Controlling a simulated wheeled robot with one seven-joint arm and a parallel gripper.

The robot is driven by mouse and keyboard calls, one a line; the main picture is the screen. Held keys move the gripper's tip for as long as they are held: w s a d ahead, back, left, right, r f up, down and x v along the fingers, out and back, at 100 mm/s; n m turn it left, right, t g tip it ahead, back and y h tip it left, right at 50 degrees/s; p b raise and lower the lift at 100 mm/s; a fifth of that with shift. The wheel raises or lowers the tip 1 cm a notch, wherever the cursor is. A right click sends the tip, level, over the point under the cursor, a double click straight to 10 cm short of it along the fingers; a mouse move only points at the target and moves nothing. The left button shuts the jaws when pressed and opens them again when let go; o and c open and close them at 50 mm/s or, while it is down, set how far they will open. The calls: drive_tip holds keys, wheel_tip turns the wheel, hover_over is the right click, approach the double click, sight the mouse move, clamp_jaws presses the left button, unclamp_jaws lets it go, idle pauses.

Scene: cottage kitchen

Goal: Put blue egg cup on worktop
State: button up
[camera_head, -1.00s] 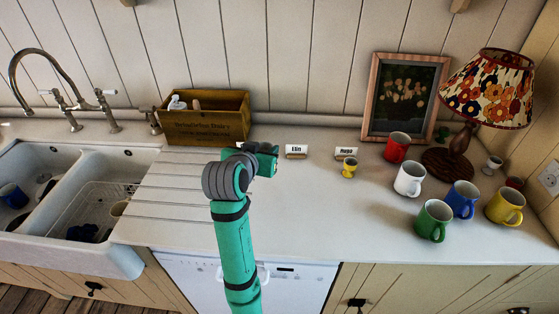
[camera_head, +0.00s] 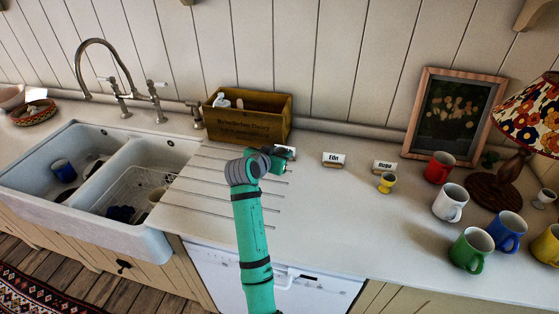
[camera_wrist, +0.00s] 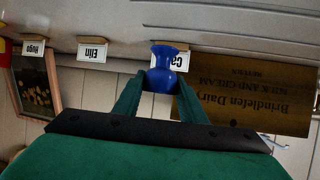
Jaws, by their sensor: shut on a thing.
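The blue egg cup (camera_wrist: 165,62) is between the fingertips of my gripper (camera_wrist: 161,80) in the wrist view, which shows the scene upside down. My gripper is shut on it. In the head view, the end of my arm (camera_head: 262,166) is over the worktop (camera_head: 335,220), in front of the wooden box; the egg cup cannot be made out there. I cannot tell how high the egg cup is above the worktop. In the wrist view it partly covers a name card (camera_wrist: 182,50).
Cards reading Elin (camera_head: 334,159) and Hugo (camera_head: 384,167) stand right of the wooden box (camera_head: 247,118). A yellow egg cup (camera_head: 386,184) stands before Hugo. Several mugs, a lamp (camera_head: 495,190) and a picture frame (camera_head: 411,129) are farther right. The sink (camera_head: 100,232) is left. The front-middle worktop is clear.

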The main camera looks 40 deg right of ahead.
drive_tip(key=shift+w+f, duration=0.2)
drive_tip(key=shift+f, duration=1.55)
drive_tip(key=shift+f, duration=0.15)
drive_tip(key=o, duration=1.1)
drive_tip(key=shift+r, duration=0.25)
drive_tip(key=v, duration=1.2)
drive_tip(key=shift+f, duration=0.1)
drive_tip(key=shift+w, duration=0.1)
